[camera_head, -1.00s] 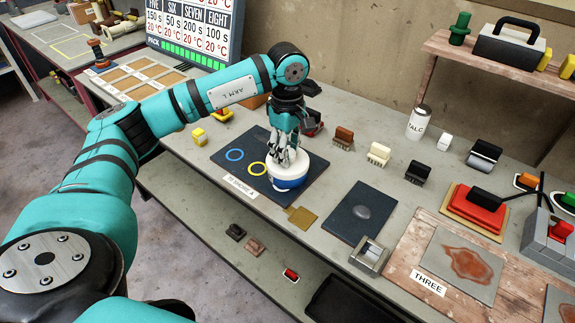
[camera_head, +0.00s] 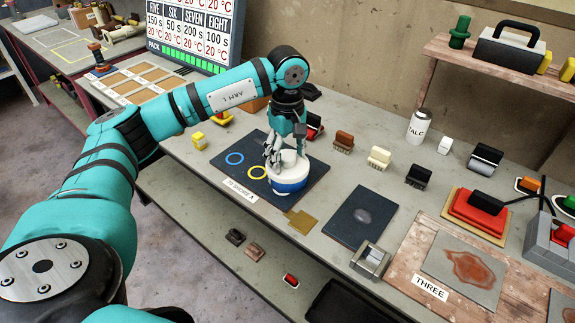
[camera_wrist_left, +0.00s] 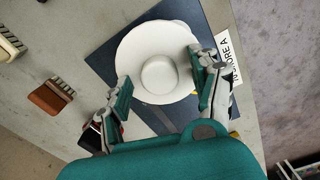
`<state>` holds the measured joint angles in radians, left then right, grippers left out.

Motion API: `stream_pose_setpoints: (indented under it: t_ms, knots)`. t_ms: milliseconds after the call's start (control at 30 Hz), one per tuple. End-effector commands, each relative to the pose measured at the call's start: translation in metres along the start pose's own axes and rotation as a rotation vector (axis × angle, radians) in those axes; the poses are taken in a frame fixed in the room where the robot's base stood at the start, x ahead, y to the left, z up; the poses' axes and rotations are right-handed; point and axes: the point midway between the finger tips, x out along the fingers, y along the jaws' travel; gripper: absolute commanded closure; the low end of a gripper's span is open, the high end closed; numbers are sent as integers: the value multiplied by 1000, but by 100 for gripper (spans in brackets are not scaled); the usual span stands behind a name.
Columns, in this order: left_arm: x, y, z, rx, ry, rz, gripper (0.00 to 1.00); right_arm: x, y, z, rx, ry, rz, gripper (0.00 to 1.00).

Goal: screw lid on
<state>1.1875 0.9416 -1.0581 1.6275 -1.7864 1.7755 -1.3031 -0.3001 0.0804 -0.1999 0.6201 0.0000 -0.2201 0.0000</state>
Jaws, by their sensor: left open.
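A round white jar (camera_head: 291,185) with a blue band stands upright on the dark mat (camera_head: 315,180) on the bench. A white lid (camera_wrist_left: 150,88) with a round central knob (camera_wrist_left: 160,75) covers its top; whether it is threaded tight cannot be told. My left gripper (camera_head: 286,156) is above the lid, pointing down. In the left wrist view, its two fingers (camera_wrist_left: 162,88) are apart on either side of the knob, with gaps to it. The fingers hide part of the lid in the head view. My right gripper is not in view.
Blue and yellow rings (camera_head: 235,158) mark the mat left of the jar. Several brushes and blocks (camera_head: 380,157) stand behind and right, near a talc bottle (camera_head: 419,126). A second dark mat (camera_head: 360,217) lies right. The bench's front edge is close to the jar.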

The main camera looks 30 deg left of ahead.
Motion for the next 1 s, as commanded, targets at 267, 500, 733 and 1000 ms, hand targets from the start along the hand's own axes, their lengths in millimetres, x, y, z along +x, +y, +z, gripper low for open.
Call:
stream_pose_setpoints:
  t_ms: [267,500,733,1000]
  knots:
    - [-24,1,0,0,0,5,37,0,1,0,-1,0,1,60]
    - [-76,1,0,-1,0,5,37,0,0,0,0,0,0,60]
    - [-111,1,0,-1,0,1,37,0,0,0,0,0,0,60]
    - [-120,0,0,0,0,-1,37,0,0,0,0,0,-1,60]
